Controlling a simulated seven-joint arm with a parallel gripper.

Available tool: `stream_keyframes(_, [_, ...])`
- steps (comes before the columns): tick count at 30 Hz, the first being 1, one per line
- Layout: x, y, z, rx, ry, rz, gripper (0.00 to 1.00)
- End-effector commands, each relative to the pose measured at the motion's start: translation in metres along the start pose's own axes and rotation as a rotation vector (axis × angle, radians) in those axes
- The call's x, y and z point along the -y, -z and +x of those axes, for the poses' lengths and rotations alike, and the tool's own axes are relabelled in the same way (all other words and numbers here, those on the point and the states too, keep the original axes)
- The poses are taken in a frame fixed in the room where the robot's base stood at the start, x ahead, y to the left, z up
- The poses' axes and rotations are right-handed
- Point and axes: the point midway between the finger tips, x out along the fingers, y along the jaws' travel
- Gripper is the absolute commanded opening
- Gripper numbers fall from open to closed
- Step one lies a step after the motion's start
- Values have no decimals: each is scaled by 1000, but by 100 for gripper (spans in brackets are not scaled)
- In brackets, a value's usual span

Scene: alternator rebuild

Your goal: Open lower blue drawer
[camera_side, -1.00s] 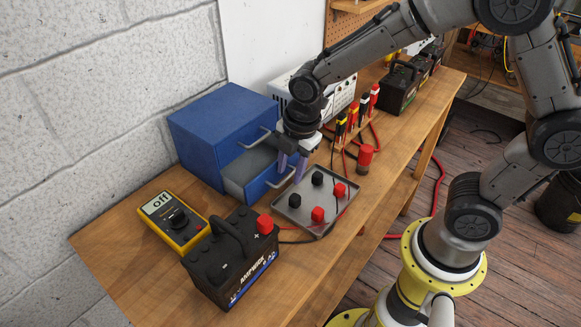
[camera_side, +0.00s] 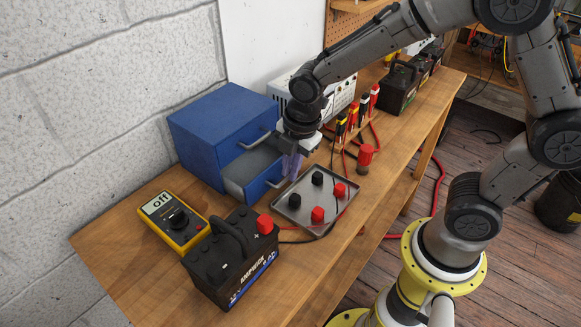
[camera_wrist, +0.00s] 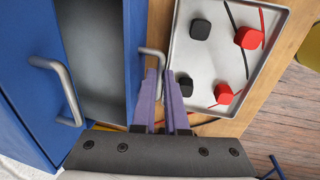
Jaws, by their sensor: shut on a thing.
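The blue drawer cabinet (camera_side: 213,128) stands on the bench against the wall. Its lower blue drawer (camera_side: 262,186) is pulled partly out, and its grey inside shows below the upper drawer. In the wrist view the lower drawer's open inside (camera_wrist: 92,55) lies left of its front panel. My gripper (camera_side: 291,168) is at the lower drawer's front, with its purple fingers pointing down. In the wrist view my gripper (camera_wrist: 166,78) is shut on the lower drawer's grey bar handle (camera_wrist: 152,51). The fingers hide part of that handle. The upper drawer is shut.
A metal tray (camera_side: 292,216) with red and black caps lies close in front of the drawer. A yellow multimeter (camera_side: 174,221) and a black battery (camera_side: 229,263) stand at the left.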

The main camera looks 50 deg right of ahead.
Motion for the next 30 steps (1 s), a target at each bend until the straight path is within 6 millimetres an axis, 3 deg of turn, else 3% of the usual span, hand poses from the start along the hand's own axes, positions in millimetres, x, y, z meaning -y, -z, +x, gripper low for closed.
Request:
stream_keyframes(23, [-1,0,-1,-1,-3,0,0])
stream_keyframes(30, [23,1,-6,-1,-4,-1,0])
